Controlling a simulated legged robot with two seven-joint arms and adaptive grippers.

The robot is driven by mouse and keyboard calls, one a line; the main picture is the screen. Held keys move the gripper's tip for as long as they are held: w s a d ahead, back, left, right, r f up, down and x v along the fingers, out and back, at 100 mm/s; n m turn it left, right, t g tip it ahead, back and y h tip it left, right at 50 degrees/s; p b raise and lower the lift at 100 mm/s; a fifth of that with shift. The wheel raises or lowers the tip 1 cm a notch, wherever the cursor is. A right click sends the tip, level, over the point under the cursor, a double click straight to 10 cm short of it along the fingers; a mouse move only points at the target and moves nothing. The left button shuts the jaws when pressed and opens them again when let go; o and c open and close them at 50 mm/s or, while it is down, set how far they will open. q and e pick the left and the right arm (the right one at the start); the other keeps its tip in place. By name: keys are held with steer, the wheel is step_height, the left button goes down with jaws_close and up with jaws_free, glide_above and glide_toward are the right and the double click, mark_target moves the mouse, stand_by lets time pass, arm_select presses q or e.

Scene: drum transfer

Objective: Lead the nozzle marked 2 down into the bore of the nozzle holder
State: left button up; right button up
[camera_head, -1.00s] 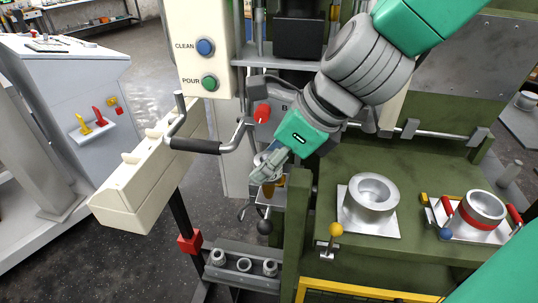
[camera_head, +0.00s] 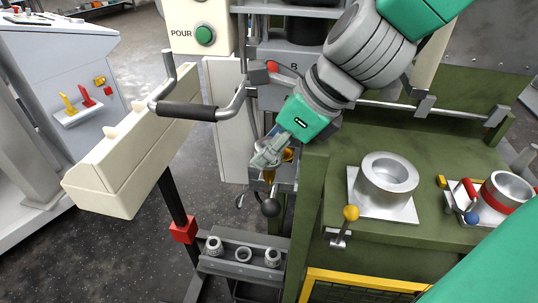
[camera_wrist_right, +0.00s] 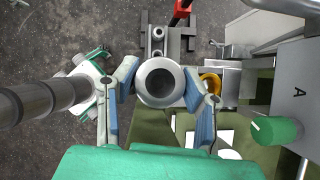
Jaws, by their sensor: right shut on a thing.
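My right gripper (camera_head: 266,157) is shut on a grey metal ring-shaped part, which I take to be the nozzle (camera_wrist_right: 142,82). In the right wrist view its round dark opening faces the camera, with a blue-padded finger on each side. The mark 2 cannot be read. In the head view the fingers hide most of the nozzle. A yellow ring-like part, possibly the nozzle holder (camera_wrist_right: 210,78), shows right of the nozzle in the right wrist view. I cannot tell whether the nozzle is over or in a bore.
A crank with a black grip (camera_head: 187,112) stands left of my right gripper. Below is a rack (camera_head: 226,268) with several metal nozzles. A black ball knob (camera_head: 271,207) hangs close under the gripper. A green bench (camera_head: 440,228) with metal pots lies to the right.

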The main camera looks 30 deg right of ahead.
steer(key=shift+w+d+r+p, duration=0.15)
steer(key=shift+d+p, duration=0.15)
steer(key=shift+p, duration=0.2)
steer(key=d+p, duration=0.1)
steer(key=w+d, duration=0.1)
steer(key=w+d+p, duration=0.1)
steer(key=shift+d+p, duration=0.3)
steer(key=shift+d, duration=0.1)
steer(key=shift+w+d+f, duration=0.2)
steer(key=shift+w+d, duration=0.2)
steer(key=shift+d, duration=0.05)
steer(key=shift+w+d+f, duration=0.15)
steer(key=shift+w+d, duration=0.25)
steer(key=shift+d, duration=0.05)
steer(key=shift+w+r, duration=0.1)
steer(key=shift+w, duration=0.55)
steer(key=shift+w+a, duration=0.1)
steer(key=shift+w, duration=0.3)
arm_select(q)
step_height(320, 180, up, 4)
steer(key=shift+d+r+p, duration=0.1)
steer(key=shift+d+p, duration=0.05)
steer(key=shift+p, duration=0.15)
arm_select(e)
steer(key=shift+w, duration=0.1)
steer(key=shift+d, duration=0.2)
